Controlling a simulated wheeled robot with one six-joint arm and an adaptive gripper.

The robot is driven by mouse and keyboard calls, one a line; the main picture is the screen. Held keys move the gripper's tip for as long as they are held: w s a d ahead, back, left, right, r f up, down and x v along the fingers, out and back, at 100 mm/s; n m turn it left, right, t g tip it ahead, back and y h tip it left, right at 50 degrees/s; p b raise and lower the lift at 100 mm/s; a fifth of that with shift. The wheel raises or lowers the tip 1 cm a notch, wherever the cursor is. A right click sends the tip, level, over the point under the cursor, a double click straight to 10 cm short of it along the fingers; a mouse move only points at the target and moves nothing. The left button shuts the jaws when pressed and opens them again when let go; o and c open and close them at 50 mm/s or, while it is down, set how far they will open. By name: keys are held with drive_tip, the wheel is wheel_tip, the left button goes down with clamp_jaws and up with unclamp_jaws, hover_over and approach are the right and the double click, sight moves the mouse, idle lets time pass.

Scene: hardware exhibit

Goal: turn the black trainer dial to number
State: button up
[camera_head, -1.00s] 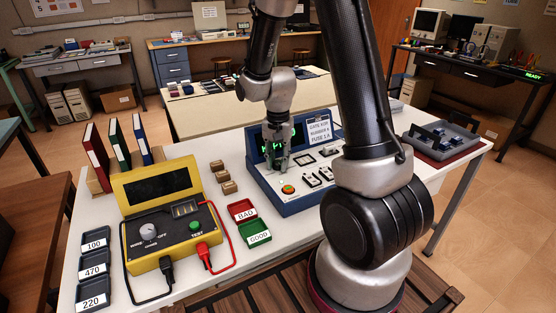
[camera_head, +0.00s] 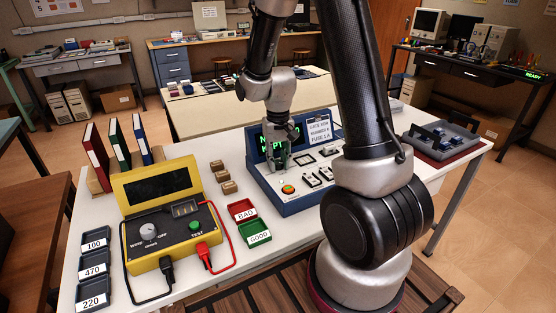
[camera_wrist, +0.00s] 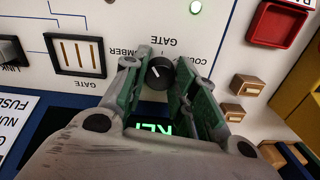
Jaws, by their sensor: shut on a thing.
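The black dial (camera_wrist: 158,74) sits on the white panel of the blue trainer (camera_head: 310,202). In the wrist view its white mark leans to the upper left, toward the side of the upside-down NUMBER label (camera_wrist: 123,53). GATE is printed above it and a partly hidden COLOUR label is at right. My gripper (camera_wrist: 156,72) has a finger on each side of the dial and is shut on it. In the head view my gripper (camera_head: 276,160) hides the dial. The trainer's screen (camera_head: 265,140) shows green text, partly covered by my gripper.
A card (camera_head: 320,130) stands at the trainer's back. A yellow tester (camera_head: 165,225) with leads, red (camera_head: 242,210) and green (camera_head: 254,233) trays, and small brown blocks (camera_head: 225,176) lie to the left. A grey tray (camera_head: 440,140) is at right.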

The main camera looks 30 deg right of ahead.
sight(278, 162)
drive_tip(key=shift+n, duration=0.9)
drive_tip(key=o, duration=1.1)
drive_tip(key=shift+c, duration=0.2)
wheel_tip(278, 162, up, 12)
drive_tip(key=shift+s, duration=0.1)
